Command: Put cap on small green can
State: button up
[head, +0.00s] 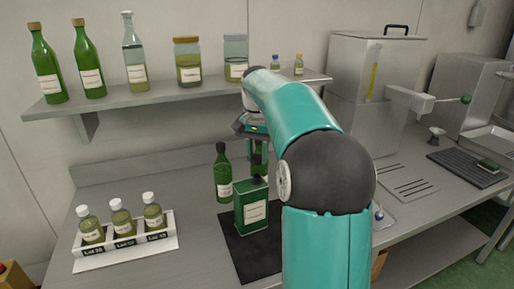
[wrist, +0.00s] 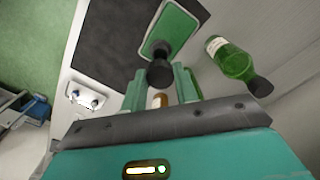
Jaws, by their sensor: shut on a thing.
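The small green can (head: 251,210), a rectangular tin with a pale label, stands upright on a black mat (head: 250,255). Its top shows in the wrist view (wrist: 180,28). My gripper (head: 258,172) points down at the can's top. In the wrist view my gripper's green fingers (wrist: 162,82) are closed around a black cap (wrist: 160,74), also visible in the head view (head: 257,181). The cap is at the can's top, over one end. Whether it touches the spout I cannot tell. A small brown patch shows between the fingers; I cannot tell what it is.
A dark-capped green bottle (head: 222,175) stands close behind the can, to its left. A white rack (head: 125,243) with three small bottles is at left. A shelf (head: 160,92) with bottles and jars overhangs the bench's back. Bench between rack and mat is clear.

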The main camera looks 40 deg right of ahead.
aim_at(257, 176)
jog(key=shift+f, duration=1.75)
jog(key=shift+f, duration=1.2)
dwell(2.0)
jog(key=o, duration=0.9)
jog(key=shift+c, duration=1.1)
